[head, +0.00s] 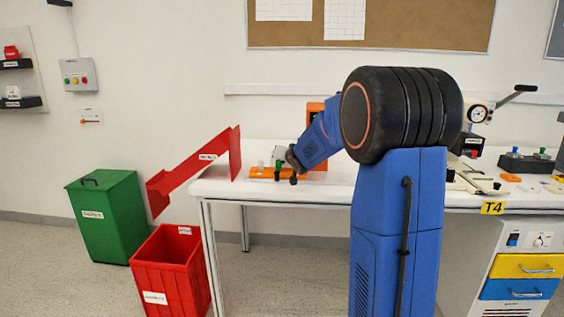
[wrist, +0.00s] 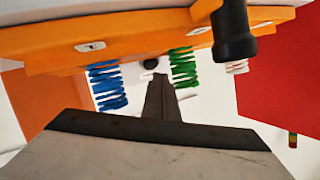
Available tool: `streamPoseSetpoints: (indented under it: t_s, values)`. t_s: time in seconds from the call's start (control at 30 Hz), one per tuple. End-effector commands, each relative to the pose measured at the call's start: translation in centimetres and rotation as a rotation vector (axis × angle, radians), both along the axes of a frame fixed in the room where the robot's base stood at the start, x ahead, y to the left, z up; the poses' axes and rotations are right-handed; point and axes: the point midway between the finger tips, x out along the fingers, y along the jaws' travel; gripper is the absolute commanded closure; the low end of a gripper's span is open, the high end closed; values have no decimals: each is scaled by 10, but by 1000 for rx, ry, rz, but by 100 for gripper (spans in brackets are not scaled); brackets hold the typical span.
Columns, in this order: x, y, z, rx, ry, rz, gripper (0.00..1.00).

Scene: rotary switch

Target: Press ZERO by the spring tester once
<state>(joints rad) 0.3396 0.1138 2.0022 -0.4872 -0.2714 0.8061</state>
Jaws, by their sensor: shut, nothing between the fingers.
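The orange spring tester (head: 262,173) stands at the left end of the white table, partly hidden behind my blue arm. In the wrist view its orange body (wrist: 40,45) fills the top, with small white labels whose lettering I cannot read. A blue spring (wrist: 107,86) and a green spring (wrist: 184,68) show beside it, with a dark round knob (wrist: 150,63) between them. My gripper (head: 288,165) is at the tester in the head view. In the wrist view my gripper (wrist: 160,85) is shut and empty, its tip near the knob; I cannot tell whether they touch. I cannot make out ZERO.
A black cylindrical part (wrist: 233,35) hangs close by at the upper right of the wrist view. A red chute (head: 200,158) is at the table's left end, above a red bin (head: 170,275). A dial gauge (head: 477,115) and other devices stand right of my arm.

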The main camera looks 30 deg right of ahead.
Motion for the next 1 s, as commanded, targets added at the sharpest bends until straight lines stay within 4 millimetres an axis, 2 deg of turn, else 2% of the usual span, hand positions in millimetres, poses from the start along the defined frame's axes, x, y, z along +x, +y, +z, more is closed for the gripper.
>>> streamPoseSetpoints:
  t_s: [1.0]
  values:
    - [5, -4, -8, 0, 0, 0, 100]
